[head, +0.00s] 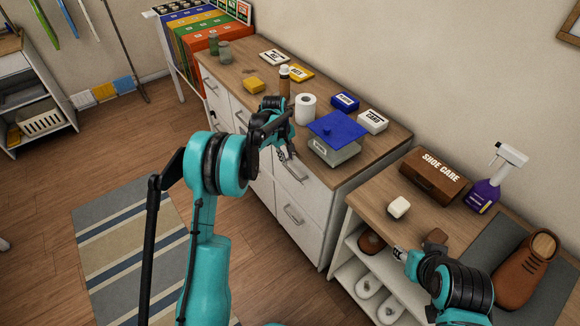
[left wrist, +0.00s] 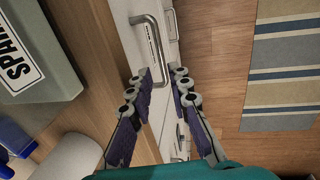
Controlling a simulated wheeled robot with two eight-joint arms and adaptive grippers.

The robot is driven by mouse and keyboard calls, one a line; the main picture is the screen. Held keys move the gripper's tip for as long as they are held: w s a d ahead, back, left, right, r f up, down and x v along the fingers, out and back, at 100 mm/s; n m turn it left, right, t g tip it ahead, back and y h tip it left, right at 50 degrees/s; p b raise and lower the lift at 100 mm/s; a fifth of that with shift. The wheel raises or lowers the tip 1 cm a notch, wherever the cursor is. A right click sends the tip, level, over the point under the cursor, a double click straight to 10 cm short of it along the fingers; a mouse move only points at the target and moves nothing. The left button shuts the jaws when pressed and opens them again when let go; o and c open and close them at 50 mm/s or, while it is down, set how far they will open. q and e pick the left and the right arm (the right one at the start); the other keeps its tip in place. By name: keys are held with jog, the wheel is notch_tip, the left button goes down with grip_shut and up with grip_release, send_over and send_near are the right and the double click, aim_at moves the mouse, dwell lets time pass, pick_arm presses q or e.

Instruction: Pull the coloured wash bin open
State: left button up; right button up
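The white drawer unit (head: 305,205) has metal pull handles on its front; I cannot read which front is the coloured wash bin. My left gripper (head: 283,153) is at the unit's upper front, by the upper right handle (head: 293,171). In the left wrist view a metal handle (left wrist: 153,50) with a small label lies just ahead of my left gripper (left wrist: 163,72). Its two purple-padded fingers are apart, near the handle's lower end, and do not visibly clamp it. My right gripper (head: 403,255) is low at the right, over the shoe bench; its fingers are unclear.
On the unit's top stand a grey box with a blue lid (head: 337,130), a white roll (head: 305,108), a brown bottle (head: 284,82) and small boxes. A multicoloured rack (head: 200,38) stands at the back left. The shoe bench (head: 375,205) is at right. Floor in front is free.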

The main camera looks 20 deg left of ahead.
aim_at(291, 171)
pick_arm(q)
jog(key=f, duration=0.2)
jog(key=f+b, duration=0.1)
jog(key=f, duration=0.2)
jog(key=w+f+b, duration=0.1)
jog(key=f, duration=0.1)
jog(key=shift+d+f, duration=0.15)
jog(key=shift+d, duration=0.25)
grip_shut()
